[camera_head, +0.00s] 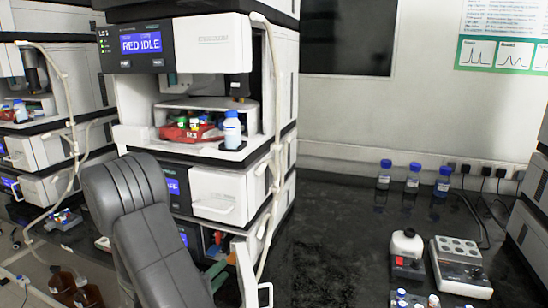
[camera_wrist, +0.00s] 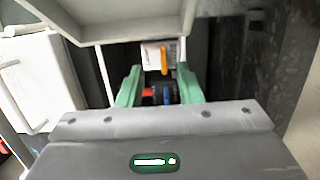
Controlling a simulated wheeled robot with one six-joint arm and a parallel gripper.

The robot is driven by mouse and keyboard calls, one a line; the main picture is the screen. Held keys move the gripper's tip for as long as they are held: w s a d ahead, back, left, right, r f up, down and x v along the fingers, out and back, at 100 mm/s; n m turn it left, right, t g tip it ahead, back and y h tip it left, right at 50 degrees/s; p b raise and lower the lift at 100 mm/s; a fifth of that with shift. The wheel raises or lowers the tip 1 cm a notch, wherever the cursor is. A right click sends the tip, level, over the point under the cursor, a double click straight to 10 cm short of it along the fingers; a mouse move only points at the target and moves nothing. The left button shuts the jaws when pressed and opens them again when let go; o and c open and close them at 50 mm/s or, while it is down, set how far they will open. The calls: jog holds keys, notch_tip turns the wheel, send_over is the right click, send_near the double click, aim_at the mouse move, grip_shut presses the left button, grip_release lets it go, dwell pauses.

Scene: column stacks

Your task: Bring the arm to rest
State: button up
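My grey arm (camera_head: 150,235) is raised in front of the middle instrument stack, its lower end reaching toward an open lower compartment with a white door (camera_head: 246,272) swung out. My gripper (camera_wrist: 160,88) shows two green fingers spread apart in the wrist view, with a gap between them. Beyond and between the fingers are a white block with an orange part (camera_wrist: 164,60), a red part (camera_wrist: 148,92) and a blue part (camera_wrist: 167,96). I see no contact between these and the fingers.
The middle stack (camera_head: 212,38) has a "RED IDLE" display, with a red tray (camera_head: 190,133) and a bottle (camera_head: 232,130) in its upper bay. Blue-capped bottles (camera_head: 413,178) stand on the black bench (camera_head: 335,235); small devices (camera_head: 460,265) sit at right. Brown bottles (camera_head: 88,295) are low at left.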

jog(key=d+p+v, duration=0.1)
jog(key=p+v, duration=0.1)
jog(key=v, duration=0.7)
jog(key=shift+s, duration=0.7)
jog(key=shift+r, duration=0.1)
